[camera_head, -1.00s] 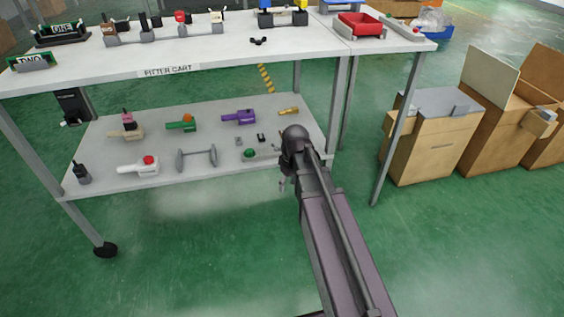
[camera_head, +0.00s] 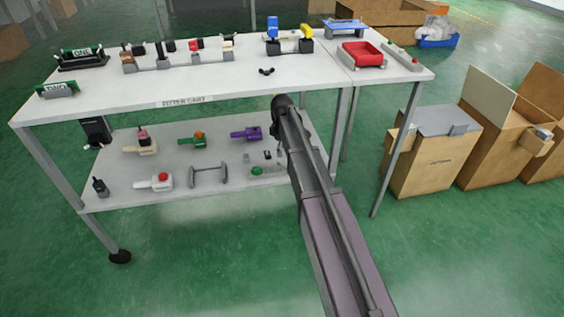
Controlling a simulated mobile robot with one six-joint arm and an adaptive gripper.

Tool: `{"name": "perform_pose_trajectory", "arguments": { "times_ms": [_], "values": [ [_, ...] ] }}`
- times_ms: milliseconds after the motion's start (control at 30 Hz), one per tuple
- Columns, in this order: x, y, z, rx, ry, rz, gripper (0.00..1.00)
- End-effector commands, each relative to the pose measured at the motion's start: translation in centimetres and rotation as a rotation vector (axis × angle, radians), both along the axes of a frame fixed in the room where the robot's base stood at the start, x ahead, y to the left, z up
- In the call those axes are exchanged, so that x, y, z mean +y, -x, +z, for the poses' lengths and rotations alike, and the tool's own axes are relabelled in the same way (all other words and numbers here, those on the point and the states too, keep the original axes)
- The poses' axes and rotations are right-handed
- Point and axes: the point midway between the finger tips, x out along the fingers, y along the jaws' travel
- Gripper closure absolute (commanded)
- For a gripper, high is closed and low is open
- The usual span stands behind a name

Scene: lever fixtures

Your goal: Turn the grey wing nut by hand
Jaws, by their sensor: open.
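A small dark two-winged piece (camera_head: 266,71) lies on the cart's white top near its front edge. It has the shape of a wing nut, but it looks nearly black, and I cannot tell whether it is fixed. My gripper (camera_head: 274,132) is mostly hidden by my own arm, in front of the cart. A small part of it shows left of the wrist, below the top's front edge. It is open and apart from the winged piece. Nothing shows in it.
The cart top (camera_head: 220,85) holds a row of small fixtures (camera_head: 180,50) at the back and a red tray (camera_head: 361,55) at right. The lower shelf (camera_head: 225,185) carries several handled parts, including a purple one (camera_head: 246,134). Cardboard boxes (camera_head: 432,155) stand at right.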

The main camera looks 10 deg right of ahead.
Motion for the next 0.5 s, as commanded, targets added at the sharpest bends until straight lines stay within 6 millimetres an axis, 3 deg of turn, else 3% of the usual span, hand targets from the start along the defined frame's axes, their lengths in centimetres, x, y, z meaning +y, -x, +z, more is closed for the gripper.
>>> {"name": "perform_pose_trajectory", "arguments": {
  "times_ms": [500],
  "values": [
    [0.02,0.05,-1.00,-0.001,-0.001,-0.002,0.39]
  ]
}}
